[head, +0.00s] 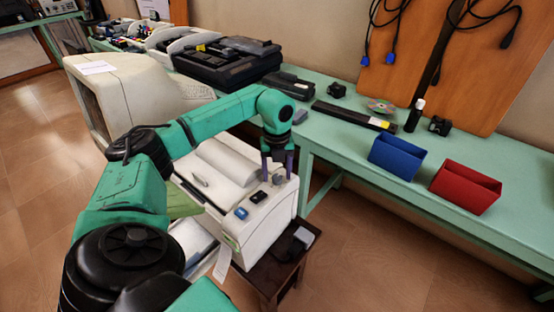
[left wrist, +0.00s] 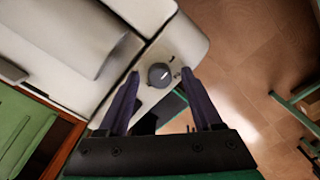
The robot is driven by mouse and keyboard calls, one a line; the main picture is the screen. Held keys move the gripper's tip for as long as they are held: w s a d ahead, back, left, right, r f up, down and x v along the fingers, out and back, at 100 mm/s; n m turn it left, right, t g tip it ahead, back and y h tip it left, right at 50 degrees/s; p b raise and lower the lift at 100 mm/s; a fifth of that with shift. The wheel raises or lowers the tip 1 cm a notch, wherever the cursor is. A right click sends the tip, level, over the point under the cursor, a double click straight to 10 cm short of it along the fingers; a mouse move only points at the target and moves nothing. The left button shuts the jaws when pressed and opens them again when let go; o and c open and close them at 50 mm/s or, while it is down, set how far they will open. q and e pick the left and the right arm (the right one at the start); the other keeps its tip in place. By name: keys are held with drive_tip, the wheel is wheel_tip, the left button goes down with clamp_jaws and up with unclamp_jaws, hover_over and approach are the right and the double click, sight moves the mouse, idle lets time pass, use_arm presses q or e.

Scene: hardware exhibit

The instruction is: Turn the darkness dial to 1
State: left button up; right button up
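The darkness dial (left wrist: 158,74) is a round dark knob with a short pale mark, on the white top of the printer (left wrist: 148,98). In the head view the dial (head: 277,179) is a small dark spot at the right end of the printer's control strip (head: 250,222). My left gripper (head: 277,168) points down over it. In the left wrist view the gripper (left wrist: 160,80) is open, with one purple finger on each side of the dial and visible gaps. Whether the fingertips are down at knob height is unclear. I cannot read any numbers around the dial. My right gripper is not in view.
A black switch (head: 258,197) and a blue button (head: 241,213) sit beside the dial on the printer. A beige monitor (head: 130,92) stands behind my arm. A green bench (head: 345,150) holds a blue bin (head: 396,158) and a red bin (head: 465,187).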

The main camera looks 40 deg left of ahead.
sight(276, 177)
use_arm(q)
wheel_tip(276, 177, up, 14)
drive_tip(key=shift+r, duration=0.25)
idle(0.3)
drive_tip(key=shift+s+f, duration=0.1)
idle(0.3)
